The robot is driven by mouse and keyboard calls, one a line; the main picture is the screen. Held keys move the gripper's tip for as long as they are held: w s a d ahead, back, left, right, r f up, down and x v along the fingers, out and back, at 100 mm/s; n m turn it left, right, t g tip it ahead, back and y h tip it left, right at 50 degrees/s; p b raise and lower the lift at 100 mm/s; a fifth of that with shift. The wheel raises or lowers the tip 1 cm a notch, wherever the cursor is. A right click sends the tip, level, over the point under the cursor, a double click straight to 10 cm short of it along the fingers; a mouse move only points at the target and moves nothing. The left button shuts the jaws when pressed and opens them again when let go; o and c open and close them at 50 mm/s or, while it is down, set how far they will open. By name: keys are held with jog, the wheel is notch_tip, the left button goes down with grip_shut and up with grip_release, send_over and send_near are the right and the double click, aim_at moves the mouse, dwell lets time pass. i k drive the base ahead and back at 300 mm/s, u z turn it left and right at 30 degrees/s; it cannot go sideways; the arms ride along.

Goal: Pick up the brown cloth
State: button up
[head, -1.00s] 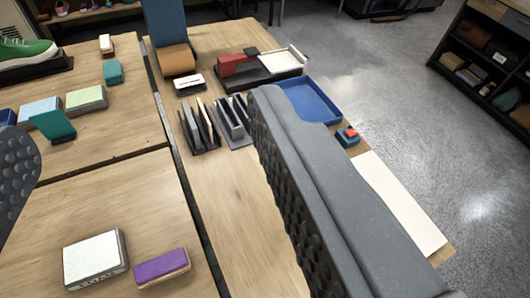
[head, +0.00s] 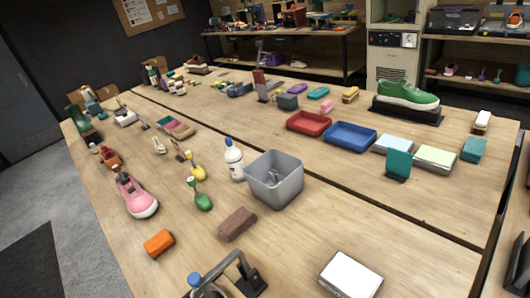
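A reddish-brown, flat, oblong piece (head: 238,223) lies on the near table, in front of a grey open bin. It is the clearest brown piece here, but I cannot tell whether it is folded cloth or a block. Farther back on the left, a tan-brown flat piece (head: 182,131) lies beside a pinkish one; its material is also unclear. No finger of my gripper shows clearly in the present view, so where it is relative to the brown pieces is hidden.
The grey bin (head: 274,180) and a white bottle (head: 234,160) stand behind the reddish-brown piece. An orange block (head: 159,243) lies to its left, and a white-topped block (head: 350,275) to its right. A blue-knobbed grey tool (head: 205,286) stands in front. Bare wood lies between them.

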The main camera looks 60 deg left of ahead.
aim_at(243, 218)
jog(key=u, duration=0.35)
jog(key=k, duration=1)
jog(key=u, duration=0.8)
jog(key=i, duration=0.85)
jog(key=u, duration=0.25)
